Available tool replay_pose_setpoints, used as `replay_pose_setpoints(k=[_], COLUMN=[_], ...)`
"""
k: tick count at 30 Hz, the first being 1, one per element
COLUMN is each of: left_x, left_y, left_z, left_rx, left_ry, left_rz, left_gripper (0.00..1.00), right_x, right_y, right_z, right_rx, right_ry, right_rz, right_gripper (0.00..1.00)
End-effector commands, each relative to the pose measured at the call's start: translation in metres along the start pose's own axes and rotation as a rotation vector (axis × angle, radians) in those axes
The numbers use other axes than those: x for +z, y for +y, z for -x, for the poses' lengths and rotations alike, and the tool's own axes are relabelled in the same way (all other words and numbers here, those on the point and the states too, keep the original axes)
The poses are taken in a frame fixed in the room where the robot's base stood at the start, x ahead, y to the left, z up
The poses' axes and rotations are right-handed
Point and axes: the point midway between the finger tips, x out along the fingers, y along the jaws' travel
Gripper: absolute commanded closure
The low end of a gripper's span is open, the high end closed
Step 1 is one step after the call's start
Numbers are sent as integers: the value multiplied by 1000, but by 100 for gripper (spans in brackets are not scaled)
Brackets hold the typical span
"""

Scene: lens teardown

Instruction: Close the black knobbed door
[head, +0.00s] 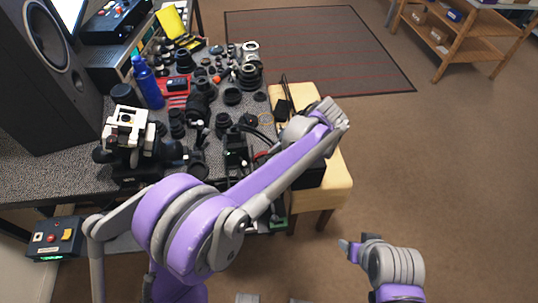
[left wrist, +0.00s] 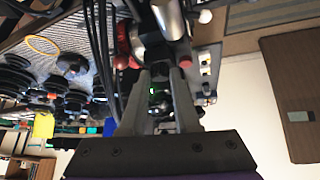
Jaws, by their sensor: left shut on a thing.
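My left gripper (left wrist: 160,82) has its two fingers close together on a small dark part in the left wrist view. That part is mostly hidden between the fingertips, and I cannot tell whether it is the door's knob. In the head view my left arm reaches over the right edge of the bench and hides its fingertips. A black box-like thing (head: 309,177) shows beneath the arm by the cream stool. I cannot make out the black knobbed door or how far it stands open. Part of my right arm shows at the lower right, with its jaws unclear.
The bench (head: 60,183) is crowded with lenses and parts, with a blue bottle (head: 151,88) and a black speaker (head: 48,75). The cream stool (head: 337,190) stands at its right edge. Dark cables (left wrist: 105,60) hang close beside my left fingers.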

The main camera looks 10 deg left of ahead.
Motion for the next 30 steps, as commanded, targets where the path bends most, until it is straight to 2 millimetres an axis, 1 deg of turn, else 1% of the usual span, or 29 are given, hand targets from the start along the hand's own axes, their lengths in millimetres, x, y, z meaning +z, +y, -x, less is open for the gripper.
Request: replay_pose_setpoints(k=[1,3,10,27,28,30], left_x=[5,7,12,13,13,13], left_y=[1,1,2,2,2,2], left_z=[-2,-2,-3,-4,-4,-4], left_rx=[-5,-12,-29,-37,-37,-37], left_ry=[28,65,145,172,172,172], left_rz=[-7,-14,-28,-33,-33,-33], left_gripper=[100,100,100,100,66,54], right_x=[2,3,6,7,7,7], right_y=[0,0,0,0,0,0], right_z=[-3,-5,-9,-10,-10,-10], right_rx=[0,0,0,0,0,0], right_ry=[-1,-2,-4,-4,-4,-4], right_rz=[0,0,0,0,0,0], right_gripper=[34,34,34,34,34,34])
